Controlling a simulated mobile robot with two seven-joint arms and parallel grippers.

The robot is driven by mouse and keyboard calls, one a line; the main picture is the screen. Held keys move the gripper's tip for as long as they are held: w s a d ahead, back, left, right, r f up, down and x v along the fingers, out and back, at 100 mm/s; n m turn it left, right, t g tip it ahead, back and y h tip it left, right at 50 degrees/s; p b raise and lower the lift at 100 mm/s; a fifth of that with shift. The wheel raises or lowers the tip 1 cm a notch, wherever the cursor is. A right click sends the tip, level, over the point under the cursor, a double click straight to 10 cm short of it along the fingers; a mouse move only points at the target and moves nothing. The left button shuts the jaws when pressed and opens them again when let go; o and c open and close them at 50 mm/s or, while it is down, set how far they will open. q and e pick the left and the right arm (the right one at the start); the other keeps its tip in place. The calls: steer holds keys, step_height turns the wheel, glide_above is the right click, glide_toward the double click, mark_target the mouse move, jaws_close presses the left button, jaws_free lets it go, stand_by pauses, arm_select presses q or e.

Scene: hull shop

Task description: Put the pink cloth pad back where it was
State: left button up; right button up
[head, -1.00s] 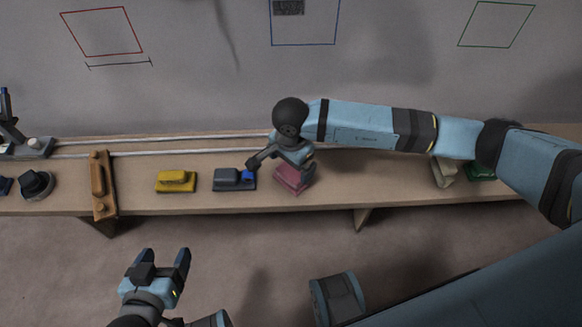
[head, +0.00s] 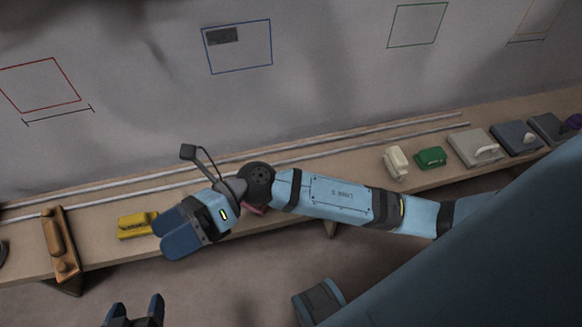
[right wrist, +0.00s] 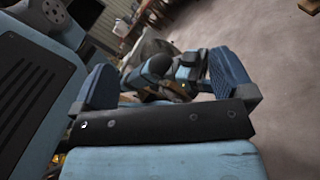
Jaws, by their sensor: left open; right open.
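The pink cloth pad (head: 254,210) lies on the long wooden shelf in the head view. Only a small pink part shows; my right wrist and forearm hide the rest. My right gripper (head: 176,242) is open, to the left of the pad and in front of the shelf's edge. In the right wrist view my right gripper's blue fingers (right wrist: 163,78) stand wide apart with nothing held between them. My left gripper (head: 136,308) is open and empty at the bottom left of the head view, below the shelf and away from the pad.
The shelf (head: 350,190) holds a yellow block (head: 136,225), a brown wooden piece (head: 61,243), a cream block (head: 396,161), a green block (head: 431,157) and several grey tools at right. The wall behind carries red, blue (head: 238,70) and green outlines.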

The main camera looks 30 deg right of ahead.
steer(key=w+d+f+m+t+h, duration=0.1)
steer(key=w+d+m+t+h, duration=0.2)
steer(key=m+t, duration=0.6)
steer(key=w+d+f+m+t+h, duration=0.15)
steer(key=d+m+t, duration=0.3)
steer(key=m, duration=0.85)
steer(key=w+d+f+m+t+h, duration=0.1)
steer(key=d+m+t+h, duration=0.2)
steer(key=d+m+t, duration=0.5)
steer(key=s+d+f+m+g+h, duration=0.3)
steer(key=s+f+m+g, duration=0.1)
steer(key=f+m, duration=0.3)
steer(key=s+d+f+m+g+h, duration=0.2)
steer(key=s+f+m+g+h, duration=0.15)
steer(key=f+m, duration=0.35)
arm_select(q)
step_height(320, 180, up, 18)
steer(key=s+a+y+p, duration=0.1)
steer(key=a+p, duration=0.1)
steer(key=p, duration=2.7)
steer(key=shift+s+a+f+g, duration=0.2)
steer(key=shift+s+f+g, duration=0.05)
steer(key=shift+s+g, duration=0.15)
arm_select(e)
step_height(320, 180, up, 18)
steer(key=s+d+h, duration=0.1)
steer(key=s+d, duration=0.1)
steer(key=shift+d+r+m+h, duration=0.25)
steer(key=shift+d+m+h, duration=0.05)
